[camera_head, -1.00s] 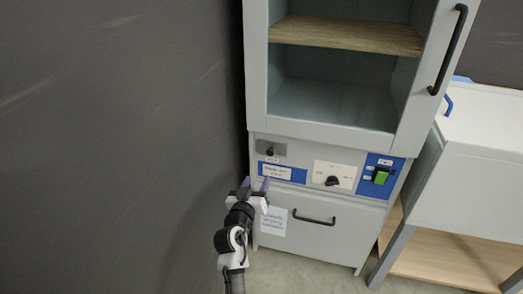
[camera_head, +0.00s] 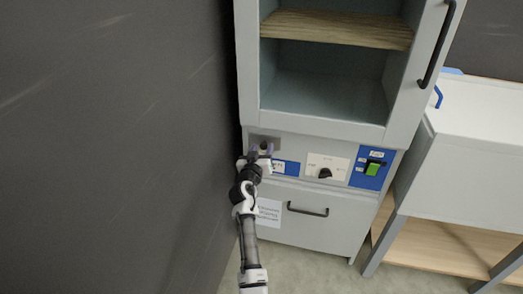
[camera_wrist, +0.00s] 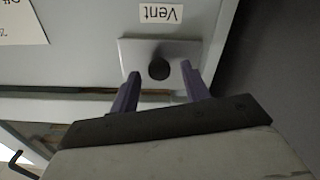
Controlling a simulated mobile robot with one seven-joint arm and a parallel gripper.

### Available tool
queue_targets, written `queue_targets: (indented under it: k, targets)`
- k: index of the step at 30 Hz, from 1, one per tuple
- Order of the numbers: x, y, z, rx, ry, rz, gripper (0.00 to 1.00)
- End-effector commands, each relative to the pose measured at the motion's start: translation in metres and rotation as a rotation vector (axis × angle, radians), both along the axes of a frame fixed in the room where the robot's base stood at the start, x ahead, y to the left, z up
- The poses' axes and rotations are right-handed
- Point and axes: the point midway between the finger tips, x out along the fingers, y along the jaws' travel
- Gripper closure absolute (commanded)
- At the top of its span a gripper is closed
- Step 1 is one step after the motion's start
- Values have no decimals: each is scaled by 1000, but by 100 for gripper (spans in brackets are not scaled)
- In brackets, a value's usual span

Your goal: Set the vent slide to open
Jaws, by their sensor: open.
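The vent slide is a grey metal plate (camera_wrist: 140,50) with a round black knob (camera_wrist: 159,68) near its middle, on the cabinet's front panel. A "Vent" label (camera_wrist: 160,13) shows upside down beside it in the wrist view. In the head view the plate (camera_head: 256,138) is at the panel's upper left, with the knob largely covered by my gripper. My gripper (camera_head: 262,148) is open at the plate. In the wrist view its two purple fingers (camera_wrist: 160,85) stand either side of the knob, with gaps to it; I cannot tell whether the tips reach around it.
To the right on the panel are a dial (camera_head: 325,173) and a green switch (camera_head: 372,169) on a blue plate. A drawer handle (camera_head: 308,210) is below. The open-fronted cabinet shelf (camera_head: 335,28) is above. A dark wall (camera_head: 120,150) stands close on the left.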

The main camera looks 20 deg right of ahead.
Motion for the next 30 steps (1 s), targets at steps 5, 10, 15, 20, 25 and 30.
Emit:
queue_targets:
  k: [5,10,15,20,25,30]
  targets:
    - [0,0,0,0,0,0,54]
    - [0,0,0,0,0,0,67]
    - [0,0,0,0,0,0,89]
    - [0,0,0,0,0,0,100]
    - [-2,-4,1,2,1,-1,100]
    - [-22,-34,3,4,3,-4,100]
